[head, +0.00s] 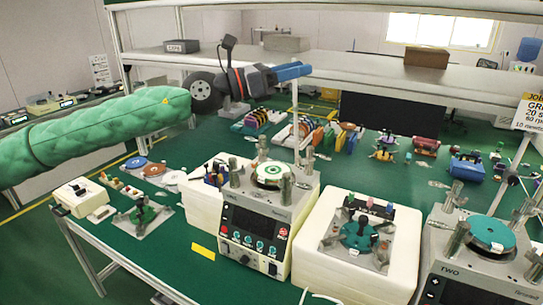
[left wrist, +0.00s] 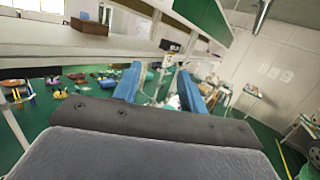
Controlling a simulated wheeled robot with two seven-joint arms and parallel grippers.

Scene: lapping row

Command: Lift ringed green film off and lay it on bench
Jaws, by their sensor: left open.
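The ringed green film (head: 271,174), a round green disc with a pale ring, lies on top of the left polishing machine (head: 256,222) in the head view. Metal posts stand around it. My left gripper (head: 293,71) has blue fingers and is held well above the film and behind it, near the shelf. In the left wrist view its two blue fingers (left wrist: 158,84) stand apart with nothing held between them. The film cannot be made out in the left wrist view. The green bench (head: 205,245) runs under the machines. My right gripper is not in view.
A second machine marked TWO (head: 465,275) stands at the right with a teal disc. A white fixture block (head: 345,275) sits between the machines. Coloured discs (head: 154,169) lie on the left of the bench. A shelf (head: 350,66) crosses behind; a thin upright post stands near my gripper.

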